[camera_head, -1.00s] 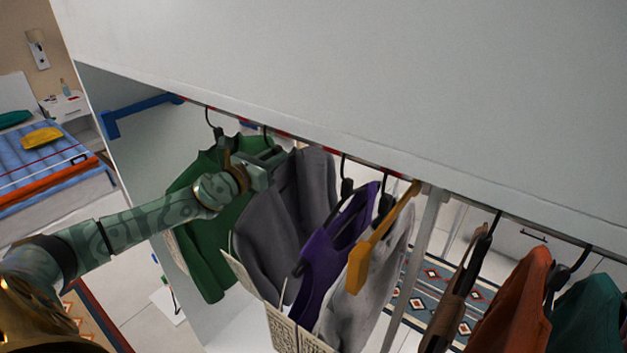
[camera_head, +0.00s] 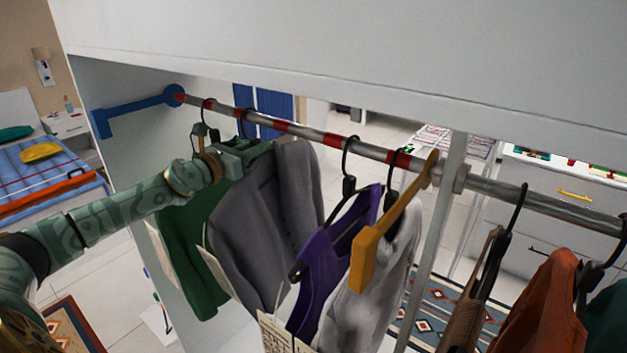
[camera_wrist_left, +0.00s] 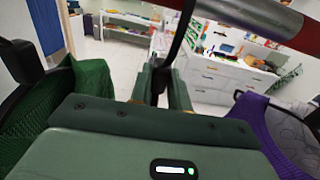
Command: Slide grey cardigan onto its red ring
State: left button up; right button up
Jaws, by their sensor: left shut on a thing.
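The grey cardigan (camera_head: 262,220) hangs on a black hanger beneath the metal rail (camera_head: 310,133), between a green garment (camera_head: 190,245) and a purple one (camera_head: 325,265). My left gripper (camera_head: 242,153) is at the top of the cardigan, shut on its hanger. In the left wrist view the black hanger neck (camera_wrist_left: 160,75) stands between the fingertips (camera_wrist_left: 163,88), below the rail (camera_wrist_left: 250,10). Several red rings (camera_head: 281,127) mark the rail. A red ring (camera_wrist_left: 306,38) shows right of the hanger in the wrist view. Whether the hook touches the rail is unclear. My right gripper is not in view.
A blue bracket (camera_head: 135,110) holds the rail's left end.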

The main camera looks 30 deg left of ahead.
pick_arm(q)
jog(key=shift+a+f+b, duration=0.2)
jog(key=shift+a+b, duration=0.3)
jog(key=shift+b, duration=0.1)
jog(key=o, duration=0.5)
jog(key=shift+a+r, duration=0.1)
jog(key=shift+a, duration=0.05)
jog(key=o, duration=0.4)
jog(key=shift+w+r, duration=0.1)
jog(key=s, duration=0.5)
jog(key=s+a+p, duration=0.1)
jog(key=s, duration=0.5)
jog(key=s+p, duration=0.1)
jog(key=s, duration=0.4)
jog(key=shift+s+a, duration=0.15)
jog(key=shift+s, duration=0.05)
